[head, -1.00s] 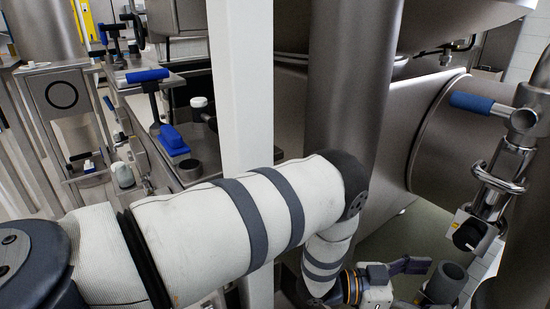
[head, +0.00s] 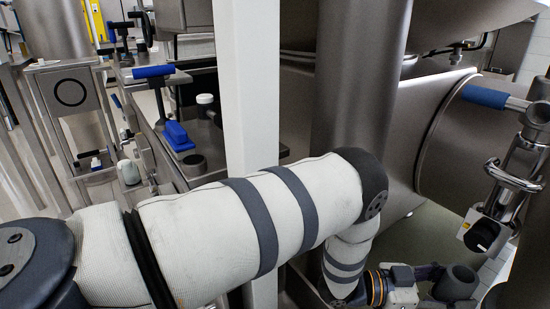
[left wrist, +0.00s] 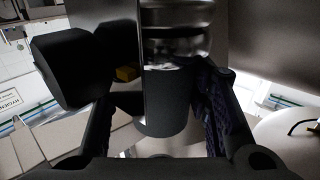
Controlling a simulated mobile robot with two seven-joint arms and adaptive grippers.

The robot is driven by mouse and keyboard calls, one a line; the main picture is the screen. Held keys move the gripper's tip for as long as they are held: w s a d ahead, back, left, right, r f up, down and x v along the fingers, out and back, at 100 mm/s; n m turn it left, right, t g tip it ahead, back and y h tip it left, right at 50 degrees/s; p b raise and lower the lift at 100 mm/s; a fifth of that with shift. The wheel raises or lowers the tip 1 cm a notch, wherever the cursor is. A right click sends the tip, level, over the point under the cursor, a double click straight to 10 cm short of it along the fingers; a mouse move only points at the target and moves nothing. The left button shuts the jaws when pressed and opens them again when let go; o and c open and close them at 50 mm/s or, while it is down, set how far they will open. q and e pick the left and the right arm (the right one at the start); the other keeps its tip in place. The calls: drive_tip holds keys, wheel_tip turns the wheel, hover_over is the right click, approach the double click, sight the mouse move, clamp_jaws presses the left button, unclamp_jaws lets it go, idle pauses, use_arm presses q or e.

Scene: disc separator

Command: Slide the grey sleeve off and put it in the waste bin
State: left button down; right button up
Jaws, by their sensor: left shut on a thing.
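The dark grey sleeve (head: 459,283) is a short hollow cylinder low at the right of the head view. My left gripper (head: 438,278) is at it, with a dark finger against it. In the left wrist view the sleeve (left wrist: 165,100) stands between the fingers of my left gripper (left wrist: 160,98), which is shut on it. A shiny banded metal cylinder (left wrist: 178,35) shows directly above the sleeve; I cannot tell whether the sleeve is around it. No waste bin can be made out. My right gripper is out of view.
A thick steel column (head: 360,90) and a pale post (head: 242,110) stand close to my left arm. A blue-handled valve (head: 490,97) is at the right. Green floor (head: 405,235) shows behind the gripper.

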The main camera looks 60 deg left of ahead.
sight(461, 275)
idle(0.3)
